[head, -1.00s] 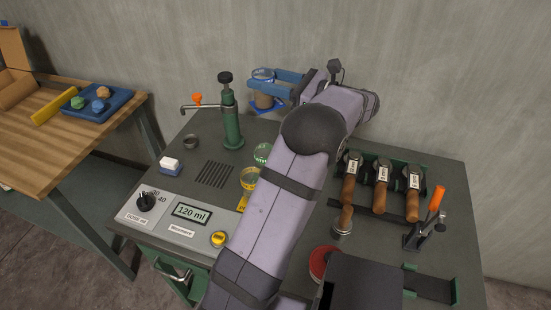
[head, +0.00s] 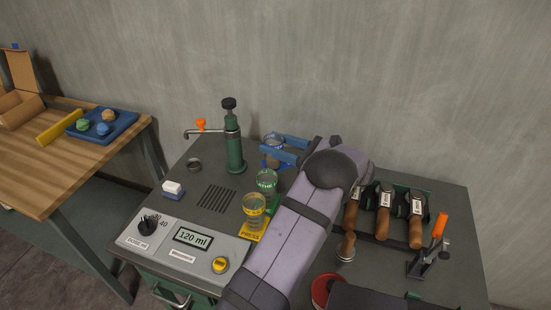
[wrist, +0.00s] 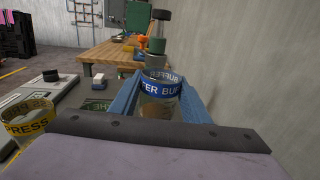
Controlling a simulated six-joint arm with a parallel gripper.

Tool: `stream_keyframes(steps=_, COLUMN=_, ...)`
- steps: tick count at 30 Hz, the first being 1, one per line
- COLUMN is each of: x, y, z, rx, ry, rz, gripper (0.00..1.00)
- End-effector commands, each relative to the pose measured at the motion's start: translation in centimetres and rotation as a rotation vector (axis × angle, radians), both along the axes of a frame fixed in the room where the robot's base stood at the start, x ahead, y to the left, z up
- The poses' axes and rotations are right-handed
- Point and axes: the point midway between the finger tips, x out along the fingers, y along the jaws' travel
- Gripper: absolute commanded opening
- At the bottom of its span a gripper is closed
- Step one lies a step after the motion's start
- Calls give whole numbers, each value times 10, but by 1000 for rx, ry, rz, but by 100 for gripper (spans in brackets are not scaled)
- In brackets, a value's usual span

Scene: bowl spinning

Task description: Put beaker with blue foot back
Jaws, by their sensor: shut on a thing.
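The beaker (head: 272,157) is clear, with a blue band lettered BUFFER and brownish contents. It also shows in the wrist view (wrist: 161,88), upright between the blue fingers. My gripper (head: 279,150) is shut on it from the right, at the back of the bench behind the green-marked beaker. The fingers and arm hide part of its lower end, and its foot is not clearly visible. I cannot tell whether it touches the bench top.
A green-marked beaker (head: 266,181) and a yellow-banded PRESS beaker (head: 253,206) stand in front, left of my arm. A green press column (head: 234,145) stands left of the held beaker. Several wooden-handled tools (head: 384,212) are racked right. The wall is close behind.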

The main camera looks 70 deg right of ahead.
Motion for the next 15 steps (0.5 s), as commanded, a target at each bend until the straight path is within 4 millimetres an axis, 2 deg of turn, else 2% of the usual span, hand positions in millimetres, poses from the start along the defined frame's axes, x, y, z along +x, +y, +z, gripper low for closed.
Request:
stream_keyframes(steps=4, x=0, y=0, z=-15, rx=0, ry=-1, rz=1, gripper=0)
stream_keyframes(steps=11, x=0, y=0, z=-20, rx=-1, ry=-1, rz=1, gripper=0)
stream_keyframes(steps=15, x=0, y=0, z=-31, rx=0, ry=-1, rz=1, gripper=0)
